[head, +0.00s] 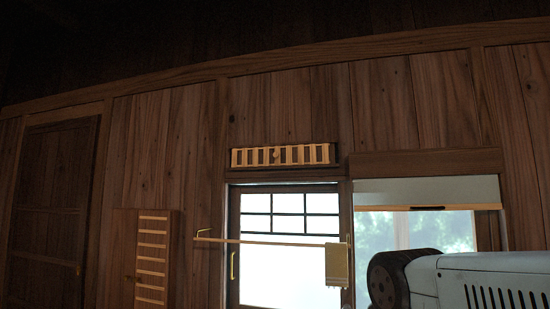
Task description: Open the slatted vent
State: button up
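The slatted vent (287,155) is a long, low panel of light wooden slats high on the plank wall, just above the small-paned window. It has a small round knob (276,154) near its middle. The spaces between the slats look dark brown, and I cannot tell whether anything behind them is open or closed. My gripper is not in view. A pale part of my arm (480,280) with a dark round joint shows at the lower right, below and well to the right of the vent.
A bright small-paned window (287,265) has a brass handle at its left edge. A rail (265,243) with a hanging cloth (337,264) crosses in front of it. A second window with a pale blind (428,191) is at right. A slatted cabinet (123,260) and dark door (45,215) are at left.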

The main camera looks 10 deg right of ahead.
aim_at(276, 155)
jog(key=u, duration=0.05)
jog(key=k, duration=0.65)
jog(key=u, duration=0.35)
jog(key=i, duration=1.7)
jog(key=z, duration=0.55)
